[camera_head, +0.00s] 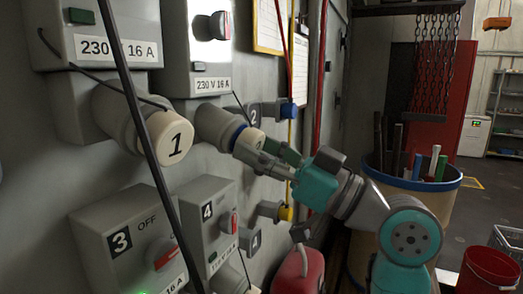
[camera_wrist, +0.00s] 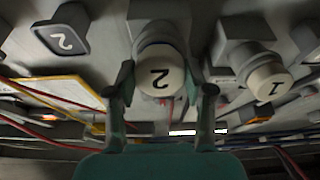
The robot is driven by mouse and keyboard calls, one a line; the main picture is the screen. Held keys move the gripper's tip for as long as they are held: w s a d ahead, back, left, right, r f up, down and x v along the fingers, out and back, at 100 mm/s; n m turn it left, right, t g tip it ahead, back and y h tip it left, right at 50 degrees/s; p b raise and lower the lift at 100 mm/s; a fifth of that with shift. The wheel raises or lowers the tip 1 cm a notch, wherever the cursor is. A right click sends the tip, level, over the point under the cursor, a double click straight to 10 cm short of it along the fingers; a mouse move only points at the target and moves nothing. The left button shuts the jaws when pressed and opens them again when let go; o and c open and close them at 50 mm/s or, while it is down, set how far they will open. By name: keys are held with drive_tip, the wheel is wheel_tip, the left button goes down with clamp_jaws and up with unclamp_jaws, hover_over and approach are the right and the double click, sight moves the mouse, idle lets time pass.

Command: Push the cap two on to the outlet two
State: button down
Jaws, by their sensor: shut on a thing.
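Cap two (camera_wrist: 158,77), cream with a black 2, is between the two fingers of my gripper (camera_wrist: 160,90) in the wrist view. In the head view cap two (camera_head: 250,139) is at the front end of outlet two (camera_head: 213,122), a cream round socket below a grey box on the wall. A blue ring shows where they meet; I cannot tell how far the cap is seated. My gripper (camera_head: 268,157) comes from the right and is shut on the cap. The fingers hide part of the cap's face in the head view.
Outlet one with cap 1 (camera_head: 176,142) is at the left. Holder plate 2 (camera_head: 254,114) and a blue fitting (camera_head: 287,109) are just behind my gripper. A yellow fitting (camera_head: 285,213) is below. A black cable (camera_head: 139,116) hangs in front. A barrel (camera_head: 424,182) stands right.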

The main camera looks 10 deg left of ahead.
drive_tip(key=shift+w+a+r, duration=0.1)
drive_tip(key=shift+w+a, duration=0.05)
drive_tip(key=shift+a, duration=0.2)
drive_tip(key=shift+c, duration=1.7)
unclamp_jaws()
